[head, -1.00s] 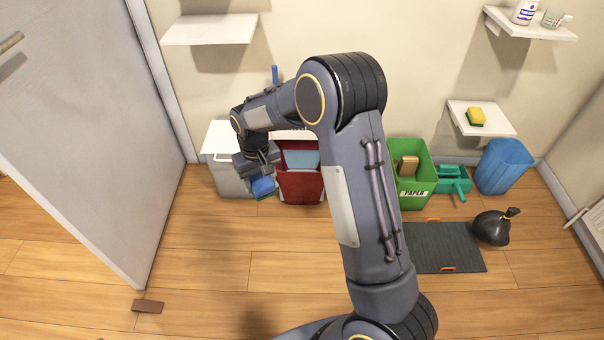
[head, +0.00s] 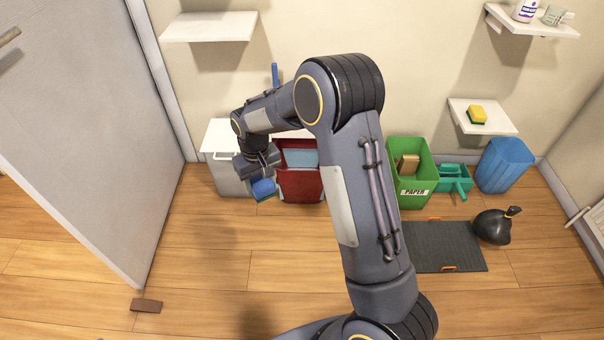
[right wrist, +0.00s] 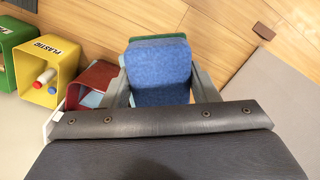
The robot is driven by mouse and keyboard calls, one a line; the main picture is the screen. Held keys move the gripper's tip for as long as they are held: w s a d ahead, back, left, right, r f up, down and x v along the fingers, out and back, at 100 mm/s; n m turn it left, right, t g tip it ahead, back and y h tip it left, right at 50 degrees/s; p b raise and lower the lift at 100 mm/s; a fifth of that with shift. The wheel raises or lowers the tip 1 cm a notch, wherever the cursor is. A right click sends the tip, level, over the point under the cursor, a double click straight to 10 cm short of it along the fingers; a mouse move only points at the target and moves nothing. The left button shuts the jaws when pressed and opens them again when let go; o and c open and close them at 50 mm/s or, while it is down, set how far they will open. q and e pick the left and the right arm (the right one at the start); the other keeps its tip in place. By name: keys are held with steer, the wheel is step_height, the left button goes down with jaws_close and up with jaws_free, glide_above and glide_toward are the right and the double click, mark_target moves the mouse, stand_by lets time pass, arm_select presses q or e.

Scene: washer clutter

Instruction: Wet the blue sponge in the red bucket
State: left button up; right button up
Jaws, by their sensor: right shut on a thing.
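The blue sponge (head: 263,188) has a green layer on one side. My right gripper (head: 262,178) is shut on it and holds it up in front of the red bucket's left side. In the right wrist view the sponge (right wrist: 160,75) sits between the two fingers, blue face toward the camera. The red bucket (head: 300,187) stands by the back wall with light blue water inside. The sponge is outside the bucket, and my forearm stands to the right of it. The bucket also shows in the right wrist view (right wrist: 98,76), left of the gripper. My left gripper is not in view.
A grey bin with a white lid (head: 228,170) stands left of the bucket. A green paper bin (head: 414,192), a teal wringer-like box (head: 453,178) and a blue bin (head: 504,165) stand to the right. A yellow plastic bin (right wrist: 50,75) shows beside the bucket. A grey door (head: 85,130) stands at the left.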

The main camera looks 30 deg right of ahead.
step_height(320, 180, down, 27)
steer(key=b, duration=1.7)
stand_by(1.0)
